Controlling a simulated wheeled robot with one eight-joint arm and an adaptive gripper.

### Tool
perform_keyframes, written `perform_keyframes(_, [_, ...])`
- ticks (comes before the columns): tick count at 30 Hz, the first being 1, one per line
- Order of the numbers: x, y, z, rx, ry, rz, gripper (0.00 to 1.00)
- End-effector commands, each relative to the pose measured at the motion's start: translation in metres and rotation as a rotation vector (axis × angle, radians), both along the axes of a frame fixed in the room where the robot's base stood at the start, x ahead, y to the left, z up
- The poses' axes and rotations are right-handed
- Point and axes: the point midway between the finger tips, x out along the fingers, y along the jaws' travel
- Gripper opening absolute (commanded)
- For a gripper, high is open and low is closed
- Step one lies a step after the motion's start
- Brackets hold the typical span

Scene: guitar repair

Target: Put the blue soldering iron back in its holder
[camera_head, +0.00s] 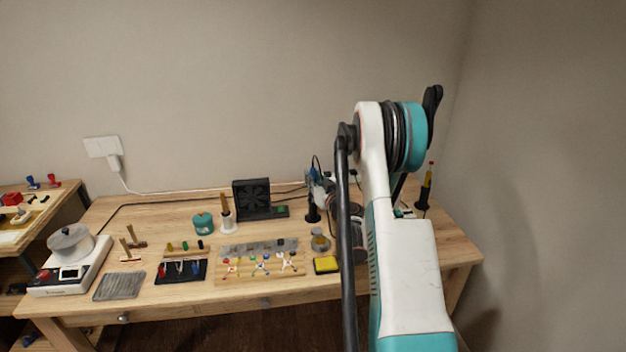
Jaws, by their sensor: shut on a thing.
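The blue soldering iron (317,172) is a small blue shape with a dark cable, near the right-centre back of the workbench. My gripper (324,186) is partly hidden behind my own arm and appears shut on it. A dark upright stand (312,211), which looks like the holder, is just below the iron. Whether the iron's tip is inside the stand or above it is too small to tell.
A yellow-and-black iron (426,185) stands upright at the bench's right end. A black fan box (252,198), a white holder (228,222) and a teal pot (203,224) stand left of the dark stand. A yellow sponge (326,265) and small tools lie in front.

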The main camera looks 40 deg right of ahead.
Motion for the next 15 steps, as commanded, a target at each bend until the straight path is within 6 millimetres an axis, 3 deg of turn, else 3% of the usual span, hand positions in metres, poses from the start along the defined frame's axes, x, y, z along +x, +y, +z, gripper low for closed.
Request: perform_keyframes(15, [0.0,0.0,-0.015,0.0,0.0,0.0,0.0])
